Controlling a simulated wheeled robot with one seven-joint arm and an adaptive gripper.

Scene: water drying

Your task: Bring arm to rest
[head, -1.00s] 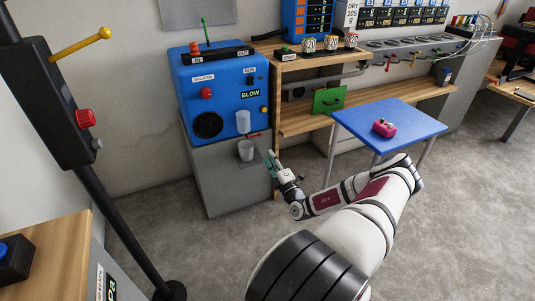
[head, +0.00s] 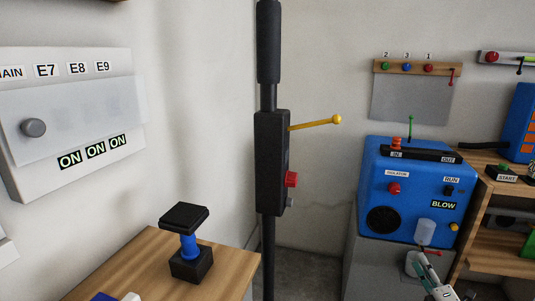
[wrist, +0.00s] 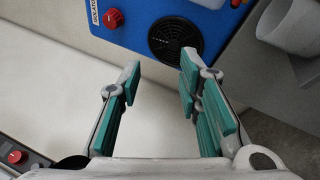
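My gripper (head: 430,281) shows at the lower right of the head view, in front of the blue machine's grey stand. In the wrist view my gripper (wrist: 160,80) has its two teal-padded fingers spread apart, with nothing between them. The blue machine (head: 372,180) with the BLOW label stands beyond it. In the wrist view the machine's blue front (wrist: 145,12) is ahead of the fingertips. Most of my arm is out of view.
A black post (head: 268,245) with a yellow lever (head: 315,123) stands mid-view. A wooden table (head: 145,262) with a black-and-blue device (head: 188,245) is at the lower left. A white panel (head: 65,115) hangs on the left wall. Wooden shelving (head: 500,258) is at right.

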